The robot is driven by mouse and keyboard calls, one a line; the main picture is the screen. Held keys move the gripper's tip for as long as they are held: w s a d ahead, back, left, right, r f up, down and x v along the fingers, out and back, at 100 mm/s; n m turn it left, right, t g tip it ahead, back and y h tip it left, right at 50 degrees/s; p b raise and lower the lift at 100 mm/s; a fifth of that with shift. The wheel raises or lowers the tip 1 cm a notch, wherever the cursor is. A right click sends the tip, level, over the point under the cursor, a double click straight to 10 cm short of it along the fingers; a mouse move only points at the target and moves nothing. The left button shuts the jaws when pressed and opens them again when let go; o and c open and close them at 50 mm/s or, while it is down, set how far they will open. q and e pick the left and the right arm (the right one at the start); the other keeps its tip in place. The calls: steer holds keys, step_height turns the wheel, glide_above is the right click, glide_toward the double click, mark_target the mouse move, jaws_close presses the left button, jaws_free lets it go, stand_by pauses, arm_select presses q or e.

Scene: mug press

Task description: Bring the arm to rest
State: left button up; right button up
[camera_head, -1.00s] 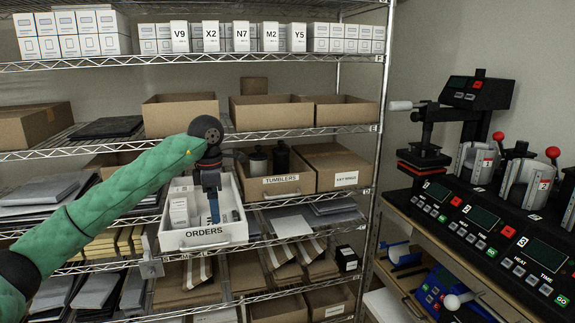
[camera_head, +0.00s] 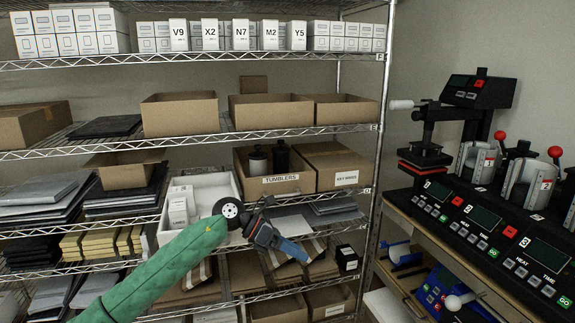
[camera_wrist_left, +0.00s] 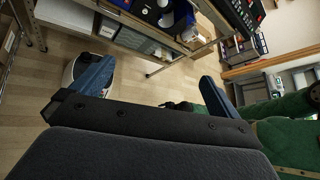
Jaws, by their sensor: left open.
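My left gripper (camera_head: 294,250) is in front of the wire shelf in the head view, pointing right and slightly down. Its blue fingers are open and empty; in the left wrist view the two blue fingers (camera_wrist_left: 155,85) stand wide apart with only floor and furniture beyond. My green left arm (camera_head: 165,265) comes in from the bottom left. It covers part of the white orders bin (camera_head: 237,183) and its label. Several small white boxes sit in that bin. My right gripper is not in the head view.
A cardboard box marked TUMBLERS (camera_head: 282,184) holds dark tumblers right of the bin. The wire shelf post (camera_head: 372,215) stands to the right. Mug presses (camera_head: 480,205) stand on a bench further right. The left wrist view shows open wooden floor (camera_wrist_left: 40,85) and a bin.

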arm_select(q)
steer(key=s+d+f+n+t+h, duration=0.1)
steer(key=d+n+t+h, duration=0.3)
steer(key=n+h, duration=0.4)
steer(key=w+a+f+n+t+y, duration=0.1)
steer(key=a+f+n+t+y, duration=0.35)
steer(key=n+t, duration=0.45)
steer(key=w+a+f+n+t+y, duration=0.1)
steer(key=a+f+n+t+y, duration=0.2)
steer(key=f+n+t, duration=0.5)
steer(key=s+a+f+n+g+y, duration=0.25)
steer(key=a+f+n+y, duration=0.25)
steer(key=f+n, duration=0.3)
steer(key=s+a+f+n+g+y, duration=0.1)
steer(key=s+a+f+n+y, duration=0.35)
steer(key=f+n, duration=0.35)
steer(key=s+a+f+n+g+y, duration=0.35)
steer(key=s+f+g, duration=0.25)
steer(key=s+f, duration=0.85)
steer(key=s+f+n+g, duration=0.1)
steer(key=s+f+g, duration=0.1)
steer(key=s, duration=0.5)
steer(key=s+f+n+g+h, duration=0.1)
steer(key=s+f+g, duration=0.2)
steer(key=s+f, duration=0.2)
steer(key=s+a+f+n+g, duration=0.1)
steer(key=s+f+g, duration=0.2)
steer(key=s, duration=0.7)
steer(key=shift+f, duration=0.7)
